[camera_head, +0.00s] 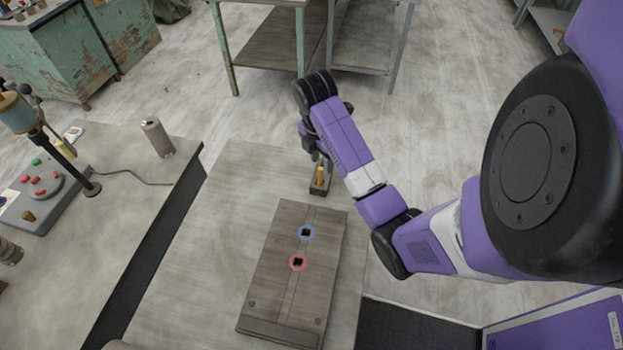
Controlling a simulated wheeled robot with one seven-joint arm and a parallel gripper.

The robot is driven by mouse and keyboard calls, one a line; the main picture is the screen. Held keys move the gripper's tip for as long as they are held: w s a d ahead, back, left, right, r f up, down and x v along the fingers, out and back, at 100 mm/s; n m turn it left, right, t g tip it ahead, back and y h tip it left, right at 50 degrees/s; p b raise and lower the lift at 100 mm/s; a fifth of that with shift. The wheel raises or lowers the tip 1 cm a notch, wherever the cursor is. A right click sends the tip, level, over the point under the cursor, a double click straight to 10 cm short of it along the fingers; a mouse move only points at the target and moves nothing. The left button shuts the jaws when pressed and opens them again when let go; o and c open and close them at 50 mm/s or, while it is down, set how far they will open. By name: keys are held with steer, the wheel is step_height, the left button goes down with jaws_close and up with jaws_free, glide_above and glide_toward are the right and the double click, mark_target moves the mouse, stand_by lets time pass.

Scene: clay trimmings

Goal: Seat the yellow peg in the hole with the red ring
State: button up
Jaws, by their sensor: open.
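The yellow peg (320,175) stands upright in a small dark holder (317,191) just beyond the far edge of the wooden board. My gripper (318,160) is open, right at the top of the peg. Part of the fingers is hidden by the arm, so I cannot tell whether they touch the peg. The board (280,290) lies in the middle of the view. It has a dark square hole with a red ring (298,262) and, farther away, a dark square hole with a blue ring (306,232). Both holes look empty.
A grey-topped bench on the left holds a metal cylinder (157,138), a control box with red buttons (42,186) and a stand with a cable (65,148). The surface left of the board is clear. A green-legged table (262,38) stands at the back.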

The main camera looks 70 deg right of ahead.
mark_target(322, 169)
steer(key=shift+f+b, duration=0.4)
step_height(322, 169, down, 3)
steer(key=b, duration=0.3)
steer(key=shift+d, duration=0.15)
steer(key=shift+w+d+f, duration=0.1)
steer(key=shift+d+f, duration=0.05)
steer(key=shift+f, duration=0.85)
steer(key=shift+d+f, duration=0.1)
steer(key=shift+f, duration=0.9)
jaws_close()
